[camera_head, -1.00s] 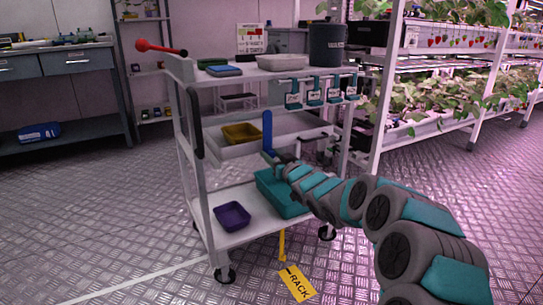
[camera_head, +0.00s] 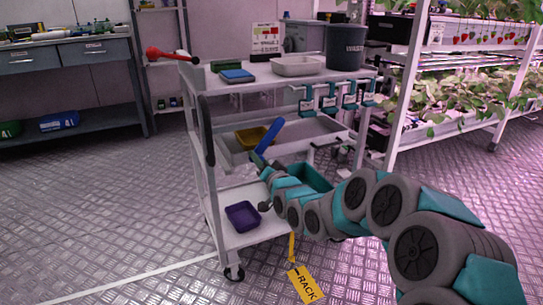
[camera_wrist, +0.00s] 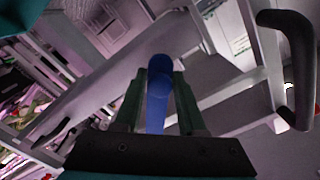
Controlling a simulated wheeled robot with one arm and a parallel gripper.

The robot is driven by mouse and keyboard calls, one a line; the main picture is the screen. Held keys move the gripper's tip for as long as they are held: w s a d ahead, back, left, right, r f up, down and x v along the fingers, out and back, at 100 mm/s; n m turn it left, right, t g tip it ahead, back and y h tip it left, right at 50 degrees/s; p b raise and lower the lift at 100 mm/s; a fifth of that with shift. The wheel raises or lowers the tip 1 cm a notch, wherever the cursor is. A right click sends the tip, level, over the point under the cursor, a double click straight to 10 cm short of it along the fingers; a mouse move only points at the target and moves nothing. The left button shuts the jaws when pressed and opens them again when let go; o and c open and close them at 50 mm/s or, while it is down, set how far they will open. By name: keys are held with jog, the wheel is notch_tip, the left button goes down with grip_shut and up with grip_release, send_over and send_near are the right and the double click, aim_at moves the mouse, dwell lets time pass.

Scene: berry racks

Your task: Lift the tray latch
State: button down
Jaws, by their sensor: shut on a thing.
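The tray latch looks to be the blue lever (camera_head: 270,135) on the front of the cart's middle tray (camera_head: 231,153). It leans to the right in the head view. My gripper (camera_head: 262,168) is at the lower part of this lever. In the wrist view the blue lever (camera_wrist: 158,104) stands between the two dark fingers, and my gripper (camera_wrist: 159,88) is shut on it. The lever's pivot and the contact on the far side are hidden by the gripper and arm.
The cart's black handle (camera_head: 206,130) stands left of the gripper. A yellow-brown bin (camera_head: 249,138) is in the middle tray; a purple bin (camera_head: 242,216) and a teal bin (camera_head: 315,178) are on the bottom shelf. A yellow RACK tag (camera_head: 306,284) hangs below. Floor in front is open.

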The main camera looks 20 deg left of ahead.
jog(key=shift+s+a+r+m, duration=0.5)
jog(key=shift+s+r+m, duration=0.05)
jog(key=shift+r+m, duration=1.1)
jog(key=shift+s+a+r+m, duration=0.45)
jog(key=shift+s+r+m, duration=0.1)
jog(key=shift+r+m, duration=1.1)
jog(key=shift+s+a+r+m, duration=0.5)
jog(key=shift+s+r+m, duration=0.05)
jog(key=shift+r+m, duration=1.1)
jog(key=c, duration=0.6)
grip_release()
jog(key=v, duration=0.7)
jog(key=shift+s+d, duration=0.25)
jog(key=shift+s, duration=0.05)
